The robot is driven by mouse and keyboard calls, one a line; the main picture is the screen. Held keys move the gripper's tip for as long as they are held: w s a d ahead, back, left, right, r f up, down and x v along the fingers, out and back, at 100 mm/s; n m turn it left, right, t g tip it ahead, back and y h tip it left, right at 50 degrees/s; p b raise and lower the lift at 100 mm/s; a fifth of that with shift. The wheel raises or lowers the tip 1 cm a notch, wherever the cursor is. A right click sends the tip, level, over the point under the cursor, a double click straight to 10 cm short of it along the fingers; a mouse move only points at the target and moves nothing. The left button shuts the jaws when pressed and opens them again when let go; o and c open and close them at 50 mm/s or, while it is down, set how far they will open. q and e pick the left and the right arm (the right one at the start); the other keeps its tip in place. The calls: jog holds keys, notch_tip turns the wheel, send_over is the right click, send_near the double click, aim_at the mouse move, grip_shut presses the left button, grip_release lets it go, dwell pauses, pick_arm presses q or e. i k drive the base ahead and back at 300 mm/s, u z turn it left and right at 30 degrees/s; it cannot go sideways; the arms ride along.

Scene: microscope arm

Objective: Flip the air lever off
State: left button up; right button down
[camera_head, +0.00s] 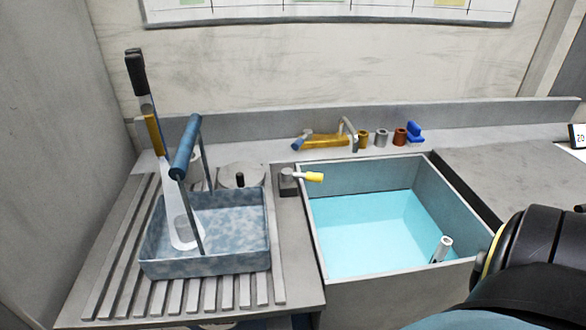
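A small grey block with a yellow-tipped lever (312,177) sits on the counter at the sink's back left corner. Its tip points right, over the sink's edge. A blue lever-like fitting (414,133) stands behind the sink, at the right end of a row of small fittings. I cannot tell from this view which one is the air lever. Neither gripper shows. A dark rounded arm link of mine fills the lower right.
A sink (318,255) holds light blue water and an upright pale tube (442,247). Left of it, a mottled blue-grey basket (205,267) with a raised blue handle (186,147) stands on a ribbed drainboard (100,285). A tall black-ended tool (136,72) leans in it.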

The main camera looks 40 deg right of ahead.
aim_at(288, 174)
jog(key=u, duration=0.25)
jog(key=k, duration=0.6)
jog(key=z, duration=0.9)
jog(key=i, duration=0.5)
jog(key=z, duration=0.05)
